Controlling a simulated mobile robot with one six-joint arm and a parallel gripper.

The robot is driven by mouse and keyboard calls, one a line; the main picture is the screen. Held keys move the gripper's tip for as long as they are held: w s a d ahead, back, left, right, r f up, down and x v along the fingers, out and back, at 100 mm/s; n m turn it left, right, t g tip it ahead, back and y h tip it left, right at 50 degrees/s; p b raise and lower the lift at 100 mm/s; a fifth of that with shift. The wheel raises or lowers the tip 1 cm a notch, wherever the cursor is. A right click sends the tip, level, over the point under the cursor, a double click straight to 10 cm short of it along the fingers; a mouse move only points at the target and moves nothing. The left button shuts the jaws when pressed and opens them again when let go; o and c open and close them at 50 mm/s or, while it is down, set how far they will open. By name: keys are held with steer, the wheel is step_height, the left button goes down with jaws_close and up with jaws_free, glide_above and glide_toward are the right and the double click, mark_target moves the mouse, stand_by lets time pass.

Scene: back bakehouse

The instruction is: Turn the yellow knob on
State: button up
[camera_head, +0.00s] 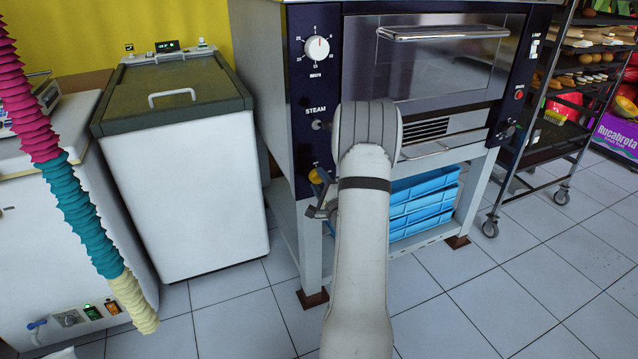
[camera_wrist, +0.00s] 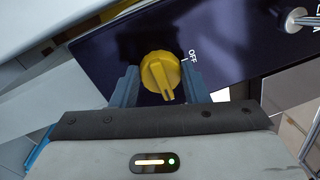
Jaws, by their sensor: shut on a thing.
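The yellow knob (camera_wrist: 158,76) sits on the dark front panel (camera_wrist: 110,50) of the oven. In the wrist view it is between the two blue-grey fingers of my gripper (camera_wrist: 160,88), which is shut on it. A white "OFF" mark shows beside the knob at its upper right, and the knob's raised grip points toward the bottom of the picture. In the head view the knob (camera_head: 315,176) shows low on the panel, below the "STEAM" label. My gripper (camera_head: 322,190) reaches it there, partly hidden by my arm.
The oven (camera_head: 420,60) stands on a frame with blue crates (camera_head: 425,200) beneath. A steam knob (camera_head: 318,125) and a white timer dial (camera_head: 317,48) sit above the yellow knob. A white chest (camera_head: 185,180) stands left. A wheeled rack (camera_head: 565,100) stands right. Tiled floor is clear in front.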

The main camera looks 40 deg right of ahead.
steer(key=o, duration=1)
steer(key=shift+p+v, duration=0.5)
steer(key=shift+v, duration=3.45)
